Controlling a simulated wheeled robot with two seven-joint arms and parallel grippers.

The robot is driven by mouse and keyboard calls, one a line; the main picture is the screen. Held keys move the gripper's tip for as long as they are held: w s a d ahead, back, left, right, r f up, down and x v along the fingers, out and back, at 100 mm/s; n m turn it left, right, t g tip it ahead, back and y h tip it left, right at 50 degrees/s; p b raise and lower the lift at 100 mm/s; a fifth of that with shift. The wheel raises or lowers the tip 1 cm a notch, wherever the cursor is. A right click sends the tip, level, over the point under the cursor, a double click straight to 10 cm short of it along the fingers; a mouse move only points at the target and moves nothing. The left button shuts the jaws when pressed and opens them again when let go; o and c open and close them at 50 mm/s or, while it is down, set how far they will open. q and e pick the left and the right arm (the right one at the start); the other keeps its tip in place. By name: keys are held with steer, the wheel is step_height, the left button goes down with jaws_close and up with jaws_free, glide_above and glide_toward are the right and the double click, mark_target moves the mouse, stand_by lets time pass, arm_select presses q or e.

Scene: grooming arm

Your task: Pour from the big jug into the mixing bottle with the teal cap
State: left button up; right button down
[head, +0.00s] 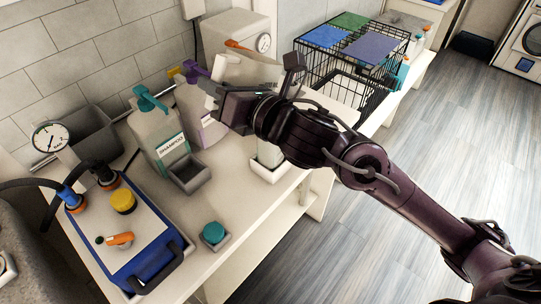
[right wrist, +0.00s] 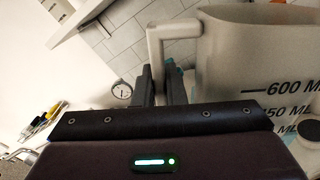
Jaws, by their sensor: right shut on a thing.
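The big jug is off-white with dark volume marks; in the right wrist view its body (right wrist: 240,60) fills the upper right. My right gripper (right wrist: 160,88) is shut on the jug's handle (right wrist: 156,50). In the head view the right gripper (head: 222,100) is above the bench, and the jug (head: 250,72) shows partly behind it. A pale bottle (head: 268,158), probably the mixing bottle, stands below my right wrist, its top hidden by the arm. A teal cap (head: 214,232) sits in a small grey holder, apart from that bottle. My left gripper is out of view.
A shampoo bottle (head: 160,130) with a teal pump and a purple-pump bottle (head: 198,105) stand left of the gripper. A blue machine (head: 150,262) with hoses is at the front left. A black wire cage (head: 358,90) stands behind the arm. Some bench (head: 235,185) is clear.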

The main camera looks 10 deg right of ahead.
steer(key=shift+s+a+f+n, duration=0.1)
steer(key=shift+f+n, duration=0.15)
steer(key=shift+n, duration=0.05)
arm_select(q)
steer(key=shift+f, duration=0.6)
arm_select(e)
steer(key=shift+r, duration=0.15)
